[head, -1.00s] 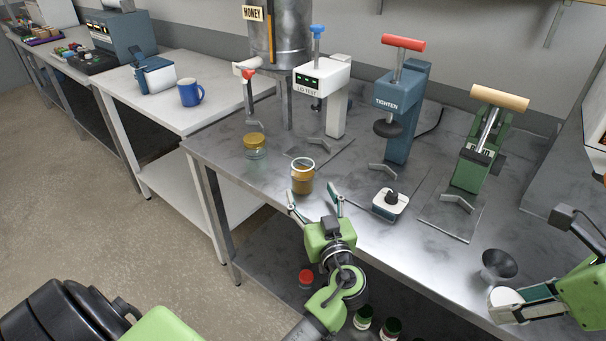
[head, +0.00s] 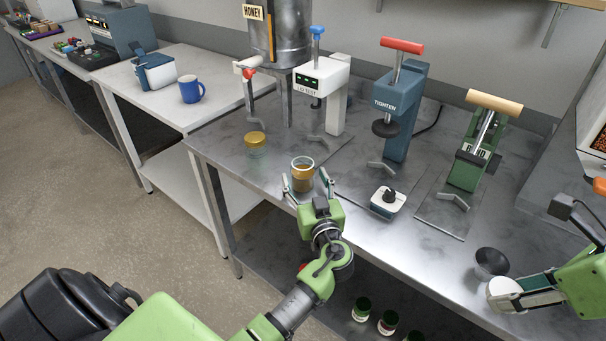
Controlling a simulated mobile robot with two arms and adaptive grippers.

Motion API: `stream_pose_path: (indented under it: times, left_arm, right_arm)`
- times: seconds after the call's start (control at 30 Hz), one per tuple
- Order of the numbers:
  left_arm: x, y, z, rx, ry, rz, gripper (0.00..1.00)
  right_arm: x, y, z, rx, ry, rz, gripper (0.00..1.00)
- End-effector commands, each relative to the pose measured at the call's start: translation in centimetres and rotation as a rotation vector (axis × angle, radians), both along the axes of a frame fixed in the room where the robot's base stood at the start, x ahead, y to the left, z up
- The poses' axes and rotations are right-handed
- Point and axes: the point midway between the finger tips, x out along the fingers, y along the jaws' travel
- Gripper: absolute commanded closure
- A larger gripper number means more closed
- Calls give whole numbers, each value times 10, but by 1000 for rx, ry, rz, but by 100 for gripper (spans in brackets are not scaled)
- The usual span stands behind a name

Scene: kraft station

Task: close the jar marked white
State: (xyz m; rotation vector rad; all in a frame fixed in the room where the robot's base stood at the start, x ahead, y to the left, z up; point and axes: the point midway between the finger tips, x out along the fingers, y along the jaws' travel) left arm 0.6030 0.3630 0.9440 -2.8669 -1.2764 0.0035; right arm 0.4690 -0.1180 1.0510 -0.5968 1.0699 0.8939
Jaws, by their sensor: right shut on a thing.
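An open glass jar (head: 302,172) with golden-brown contents stands near the front edge of the steel bench; I cannot read a white mark on it. My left gripper (head: 307,186) is open, its fingers to either side of the jar's lower part; I cannot tell whether they touch it. My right gripper (head: 519,296) is shut on a white round lid (head: 503,289) at the front right edge of the bench. A second jar (head: 256,149) with a gold lid stands behind and left of the open one.
Behind stand a white lid tester (head: 322,83), a blue tighten press (head: 403,105) and a green press (head: 468,160). A small white device with a black knob (head: 387,201) and a dark funnel (head: 491,262) are near the front edge. A blue mug (head: 190,89) is on the left table.

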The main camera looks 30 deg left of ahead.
Motion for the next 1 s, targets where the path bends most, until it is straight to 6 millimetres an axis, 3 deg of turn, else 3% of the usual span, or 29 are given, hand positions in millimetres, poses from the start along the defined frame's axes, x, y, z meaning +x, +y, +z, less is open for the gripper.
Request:
stream_pose_path:
  times: [0.03,0.17,0.23,0.27,0.67,1.0]
  left_arm:
    - [0,0,0,0,0,0,55]
    - [0,0,0,-1,1,0,88]
    - [0,0,1,1,-2,0,89]
    - [0,0,1,1,-2,0,93]
    - [3,4,7,0,-3,1,94]
    - [0,-1,42,-1,-4,1,94]
  right_arm:
    - [0,0,0,0,0,0,71]
    - [0,1,0,0,0,0,71]
    - [0,1,0,0,0,0,71]
    - [0,1,0,0,0,0,71]
    - [-2,-2,-1,-2,2,2,71]
    - [-23,-30,4,-2,2,12,71]
